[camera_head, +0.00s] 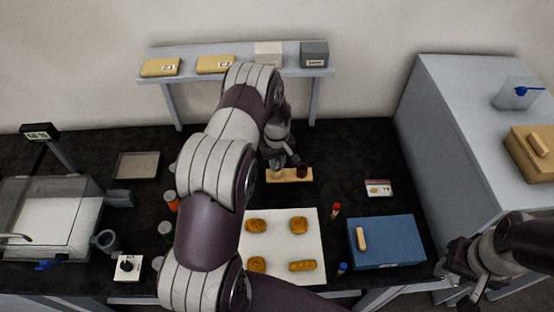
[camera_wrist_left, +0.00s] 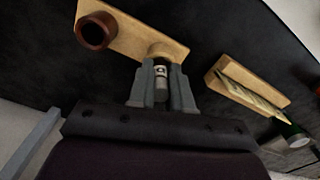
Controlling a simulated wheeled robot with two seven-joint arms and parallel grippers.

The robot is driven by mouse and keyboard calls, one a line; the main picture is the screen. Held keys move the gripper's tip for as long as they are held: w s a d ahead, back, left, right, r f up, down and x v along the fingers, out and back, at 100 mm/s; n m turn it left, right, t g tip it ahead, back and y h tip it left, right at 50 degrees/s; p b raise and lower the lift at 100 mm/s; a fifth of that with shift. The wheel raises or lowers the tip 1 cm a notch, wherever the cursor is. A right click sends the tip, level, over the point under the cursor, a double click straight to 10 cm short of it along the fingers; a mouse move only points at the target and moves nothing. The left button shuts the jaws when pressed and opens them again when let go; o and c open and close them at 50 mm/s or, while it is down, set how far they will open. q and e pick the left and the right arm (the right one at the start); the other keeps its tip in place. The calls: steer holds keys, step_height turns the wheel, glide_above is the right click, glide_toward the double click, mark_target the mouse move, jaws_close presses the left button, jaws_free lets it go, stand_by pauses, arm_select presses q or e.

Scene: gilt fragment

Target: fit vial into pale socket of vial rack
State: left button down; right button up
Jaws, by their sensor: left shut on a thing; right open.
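The vial rack (camera_head: 290,175) is a light wooden block on the dark counter, and it fills the upper part of the left wrist view (camera_wrist_left: 128,32). It carries a dark brown socket (camera_head: 302,171), also clear in the wrist view (camera_wrist_left: 95,31), and a pale socket (camera_wrist_left: 167,51). My left gripper (camera_wrist_left: 161,68) is shut on the vial (camera_wrist_left: 161,82), a small dark vial with a white label. The vial lies in line with the pale socket; I cannot tell whether its end is inside. My right gripper (camera_head: 464,288) is open and empty at the lower right.
A white board (camera_head: 281,245) with several pastries lies in front of the rack. A blue box (camera_head: 386,242), a small red-capped bottle (camera_head: 336,210) and a card (camera_head: 378,188) are to the right. A wooden holder (camera_wrist_left: 245,92) lies near the rack. A shelf (camera_head: 215,50) stands behind.

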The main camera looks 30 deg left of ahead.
mark_target(278, 160)
arm_select(q)
steer(key=c, duration=1.1)
jaws_free()
steer(key=shift+o, duration=0.2)
steer(key=shift+d+r, duration=0.1)
steer(key=shift+r, duration=0.15)
step_height(278, 160, up, 12)
steer(key=b, duration=0.4)
steer(key=s+d+r+m, duration=0.2)
steer(key=s+d+m, duration=0.3)
steer(key=s, duration=0.5)
steer(key=s+d+r+m+t, duration=0.1)
steer(key=s+d+m, duration=0.4)
steer(key=s, duration=0.5)
steer(key=shift+d+r, duration=0.7)
steer(key=shift+d, duration=0.3)
